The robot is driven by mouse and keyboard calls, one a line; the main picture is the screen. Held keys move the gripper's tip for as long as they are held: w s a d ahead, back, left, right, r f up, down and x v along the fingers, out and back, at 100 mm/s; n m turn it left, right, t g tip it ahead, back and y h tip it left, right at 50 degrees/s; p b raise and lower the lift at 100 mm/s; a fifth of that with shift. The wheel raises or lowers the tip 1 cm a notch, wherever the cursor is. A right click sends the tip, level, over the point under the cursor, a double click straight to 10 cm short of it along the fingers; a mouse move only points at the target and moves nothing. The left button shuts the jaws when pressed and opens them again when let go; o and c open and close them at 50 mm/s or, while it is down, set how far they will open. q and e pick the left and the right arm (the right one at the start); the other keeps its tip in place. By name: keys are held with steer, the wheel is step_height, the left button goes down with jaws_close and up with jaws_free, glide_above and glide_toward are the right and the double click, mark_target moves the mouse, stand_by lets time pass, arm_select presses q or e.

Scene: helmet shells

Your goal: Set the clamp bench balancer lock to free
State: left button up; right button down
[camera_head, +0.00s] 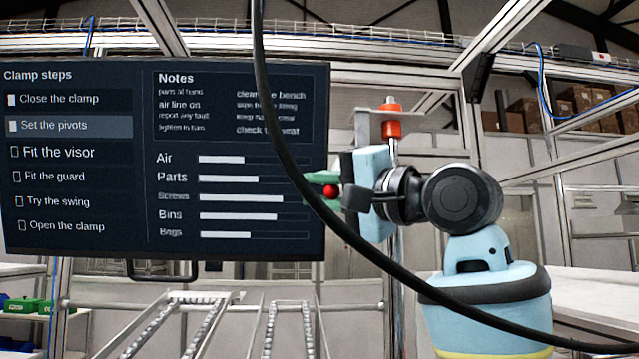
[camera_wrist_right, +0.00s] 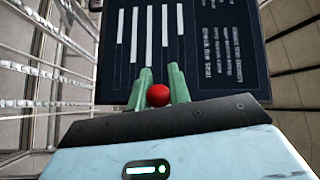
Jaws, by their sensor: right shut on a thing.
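A red ball knob (camera_head: 331,191), apparently the balancer lock's handle, sits at my right gripper (camera_head: 322,184) in front of the screen's right edge. In the right wrist view the red knob (camera_wrist_right: 158,95) lies between the two green fingers of my right gripper (camera_wrist_right: 160,76), which are shut on it. Any lever or plate behind the knob is hidden, so I cannot tell the lock's setting. An orange-red fitting (camera_head: 391,120) on a metal post stands just behind and above my right wrist. My left gripper is not in view.
A dark screen (camera_head: 165,250) listing clamp steps fills the left, close behind my gripper. A black cable (camera_head: 290,150) hangs across the view in front of my arm. Roller rails (camera_head: 180,325) lie below, and a white bench (camera_head: 600,290) stands at right.

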steer(key=shift+w+f+n+y, duration=0.3)
steer(key=shift+f+n+y, duration=0.15)
steer(key=shift+n+y, duration=0.5)
steer(key=shift+w+f+n+y, duration=0.35)
steer(key=shift+n+y, duration=0.4)
steer(key=shift+n, duration=0.3)
steer(key=c, duration=1.3)
jaws_free()
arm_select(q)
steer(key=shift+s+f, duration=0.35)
arm_select(e)
steer(key=v, duration=0.8)
